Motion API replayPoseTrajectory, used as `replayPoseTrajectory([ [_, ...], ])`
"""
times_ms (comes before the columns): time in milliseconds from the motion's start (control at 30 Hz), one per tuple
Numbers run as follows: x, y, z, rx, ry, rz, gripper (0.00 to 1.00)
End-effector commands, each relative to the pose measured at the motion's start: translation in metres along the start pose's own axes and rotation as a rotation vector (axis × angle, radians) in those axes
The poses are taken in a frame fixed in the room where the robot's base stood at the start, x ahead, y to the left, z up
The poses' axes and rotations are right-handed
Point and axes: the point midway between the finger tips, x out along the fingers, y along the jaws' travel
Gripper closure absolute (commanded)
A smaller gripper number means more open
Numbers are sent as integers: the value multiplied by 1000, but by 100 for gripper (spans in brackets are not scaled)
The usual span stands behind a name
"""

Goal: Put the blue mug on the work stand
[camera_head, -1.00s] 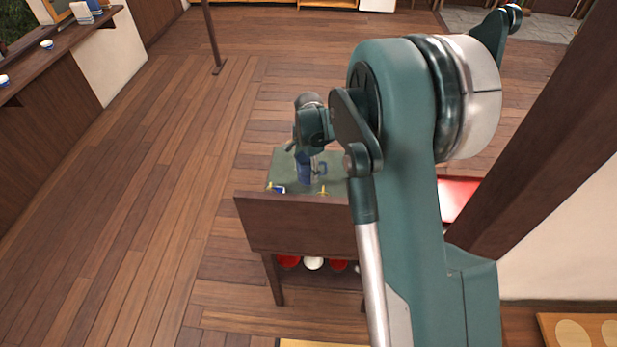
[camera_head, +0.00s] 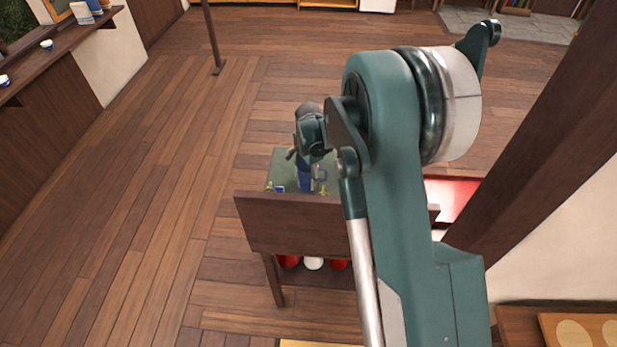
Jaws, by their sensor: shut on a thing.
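The blue mug (camera_head: 305,179) is in the camera_head view, over the green top of a dark wooden stand, with its handle on the right. My gripper (camera_head: 303,160) is shut on the mug from above, and the arm partly hides its fingers. The stand (camera_head: 290,225), which looks like the work stand, has a raised front board and a green top (camera_head: 283,160). I cannot tell whether the mug's base touches the top.
A small blue-and-white item (camera_head: 279,189) and a small yellow item (camera_head: 323,191) lie near the top's front edge. Red and white round things (camera_head: 313,264) sit on a lower shelf. A dark post (camera_head: 545,130) stands at right. Open wooden floor lies left.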

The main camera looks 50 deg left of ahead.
Motion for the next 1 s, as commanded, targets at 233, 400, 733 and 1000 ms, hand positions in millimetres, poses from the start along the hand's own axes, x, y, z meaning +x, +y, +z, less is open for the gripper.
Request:
replayPoseTrajectory([
  [233, 2, 0, 0, 0, 0, 0, 41],
  [400, 2, 0, 0, 0, 0, 0, 41],
  [733, -3, 0, 0, 0, 0, 0, 41],
  [1000, -32, 0, 0, 0, 0, 0, 41],
])
